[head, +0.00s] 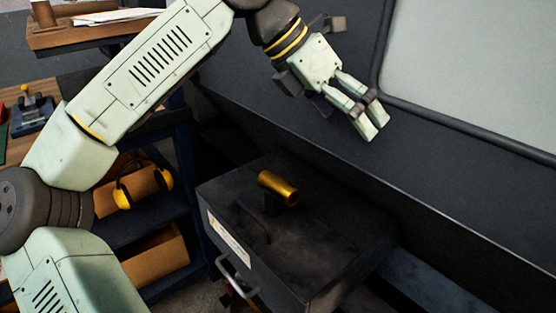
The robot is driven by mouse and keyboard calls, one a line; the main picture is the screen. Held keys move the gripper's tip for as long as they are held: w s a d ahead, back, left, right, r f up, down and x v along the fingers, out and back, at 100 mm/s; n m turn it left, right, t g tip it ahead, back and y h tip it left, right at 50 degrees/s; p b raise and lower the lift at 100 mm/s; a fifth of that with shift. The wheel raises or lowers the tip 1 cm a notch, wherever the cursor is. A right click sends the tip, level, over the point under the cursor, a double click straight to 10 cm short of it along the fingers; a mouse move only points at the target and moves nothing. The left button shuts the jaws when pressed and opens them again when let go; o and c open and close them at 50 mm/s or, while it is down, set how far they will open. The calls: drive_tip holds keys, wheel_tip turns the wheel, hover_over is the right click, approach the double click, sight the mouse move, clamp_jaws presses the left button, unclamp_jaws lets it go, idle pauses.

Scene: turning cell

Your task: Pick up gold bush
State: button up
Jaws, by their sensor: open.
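The gold bush (279,188) is a short hollow cylinder in the head view. It lies on its side on a small dark support on top of a dark grey box (345,232), with its open end facing the lower right. My gripper (370,127) is open and empty, with its fingers pointing down to the right. In the picture it is above and to the right of the bush, clearly apart from it. How far apart they are in depth is hard to tell.
A dark machine panel with a light window (470,75) rises behind my gripper. A blue shelf with yellow ear defenders (143,185) and cardboard boxes (158,254) stands left of the dark box. A wooden shelf (75,38) with papers is at top left.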

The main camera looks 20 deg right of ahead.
drive_tip(key=w+a+f+n+t+y, duration=0.2)
drive_tip(key=w+a+f+y, duration=0.2)
drive_tip(key=w+f, duration=0.1)
drive_tip(key=n+y, duration=0.1)
drive_tip(key=y, duration=0.2)
hover_over(279, 180)
drive_tip(key=shift+y, duration=0.3)
wheel_tip(279, 180, down, 6)
drive_tip(key=shift+a+r, duration=0.15)
drive_tip(key=shift+f+p, duration=0.35)
drive_tip(key=shift+f, duration=2.6)
drive_tip(key=shift+c, duration=0.5)
drive_tip(key=c, duration=1.4)
drive_tip(key=shift+r, duration=0.1)
